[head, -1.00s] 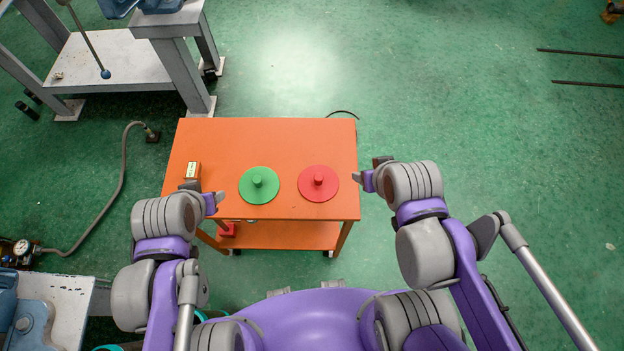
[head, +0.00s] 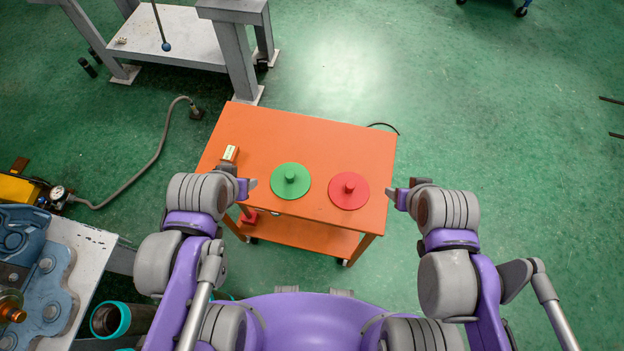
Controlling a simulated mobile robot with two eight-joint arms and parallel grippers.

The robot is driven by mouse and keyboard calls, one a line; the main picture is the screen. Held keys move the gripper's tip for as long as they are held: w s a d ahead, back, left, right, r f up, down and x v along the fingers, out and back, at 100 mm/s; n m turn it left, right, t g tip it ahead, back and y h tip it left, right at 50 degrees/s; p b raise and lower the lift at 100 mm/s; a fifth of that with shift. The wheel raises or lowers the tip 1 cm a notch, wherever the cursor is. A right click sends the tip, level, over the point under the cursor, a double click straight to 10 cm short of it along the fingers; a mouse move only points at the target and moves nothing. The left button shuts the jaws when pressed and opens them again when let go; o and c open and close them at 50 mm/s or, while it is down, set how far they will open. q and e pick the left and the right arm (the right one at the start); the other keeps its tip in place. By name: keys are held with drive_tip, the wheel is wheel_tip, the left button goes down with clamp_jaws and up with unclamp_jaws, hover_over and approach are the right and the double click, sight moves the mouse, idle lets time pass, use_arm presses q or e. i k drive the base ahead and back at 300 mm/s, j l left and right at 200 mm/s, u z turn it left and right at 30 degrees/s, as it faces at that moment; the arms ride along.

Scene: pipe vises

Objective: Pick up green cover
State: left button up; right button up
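The green cover (head: 291,181) is a flat round disc with a short knob on top. It lies on the orange cart's top (head: 310,135), left of the similar red cover (head: 349,191). My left gripper (head: 248,186) is at the cart's front left edge, a little left of the green cover and apart from it. My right gripper (head: 396,194) is at the cart's right edge, right of the red cover and apart from it. Both look empty, but the gap between their fingers is hard to make out from above.
A small box (head: 230,154) sits on the cart's left side, behind my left gripper. A grey metal stand (head: 236,50) is behind to the left. A bench with blue vise parts (head: 50,264) is at lower left. A hose (head: 160,148) lies on the floor.

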sight(289, 181)
drive_tip(key=k+l+u, duration=0.15)
drive_tip(key=l, duration=0.15)
drive_tip(key=l+u, duration=0.1)
drive_tip(key=l, duration=0.15)
drive_tip(key=l+u, duration=0.25)
drive_tip(key=l, duration=0.25)
drive_tip(key=k+l+u, duration=0.25)
drive_tip(key=l, duration=0.2)
drive_tip(key=i+l+u, duration=0.15)
drive_tip(key=l, duration=0.15)
drive_tip(key=i+l+u, duration=0.2)
drive_tip(key=k+l, duration=0.1)
